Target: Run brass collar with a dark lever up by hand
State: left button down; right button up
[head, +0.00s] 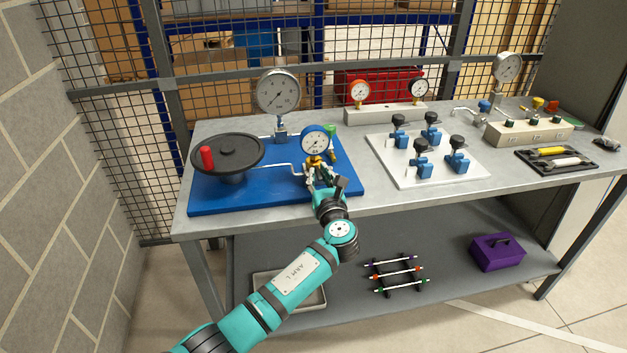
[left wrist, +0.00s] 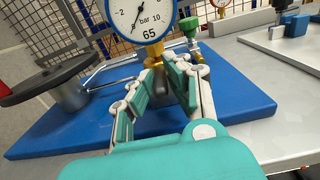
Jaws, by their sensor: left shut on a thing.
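A brass collar (head: 316,160) sits under a blue-rimmed gauge (head: 316,141) at the right part of a blue base plate (head: 266,203). In the left wrist view the brass fitting (left wrist: 154,49) shows just below the gauge face (left wrist: 142,16), between the fingertips. My left gripper (head: 317,180) reaches it from the front and is shut on the collar; in the left wrist view its pale, jointed fingers (left wrist: 164,72) stand on both sides of it. My right gripper is not in view.
A hand pump wheel (head: 228,152) with a red knob and a large grey gauge (head: 279,92) stand on the same plate. A green-capped valve (left wrist: 190,27) is close right of the fingers. A white plate (head: 381,171) with blue valves lies further right.

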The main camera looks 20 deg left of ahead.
pick_arm(q)
jog(key=shift+w+d+f+n+g+y+b, duration=0.2)
jog(key=shift+d+n+g+y+b, duration=0.25)
jog(key=shift+n+y, duration=0.35)
jog(key=shift+w+d+r+n+g+y+b, duration=0.1)
jog(key=shift+n+g+y+b, duration=0.2)
jog(key=shift+y, duration=0.2)
jog(key=shift+w+d+r+n+g+y+b, duration=0.1)
jog(key=shift+n+g+y+b, duration=0.1)
jog(key=shift+g+y+b, duration=0.25)
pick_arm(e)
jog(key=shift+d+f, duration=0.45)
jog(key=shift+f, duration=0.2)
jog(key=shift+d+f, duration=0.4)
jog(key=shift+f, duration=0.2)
pick_arm(q)
jog(key=shift+a, duration=0.1)
jog(key=c, duration=1.3)
grip_release()
jog(key=shift+c, duration=0.2)
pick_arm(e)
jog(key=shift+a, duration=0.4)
pick_arm(q)
jog(key=shift+s, duration=0.15)
jog(key=v, duration=1.1)
jog(key=shift+s+d+f, duration=0.1)
jog(key=shift+s+d, duration=0.15)
jog(key=shift+d, duration=0.1)
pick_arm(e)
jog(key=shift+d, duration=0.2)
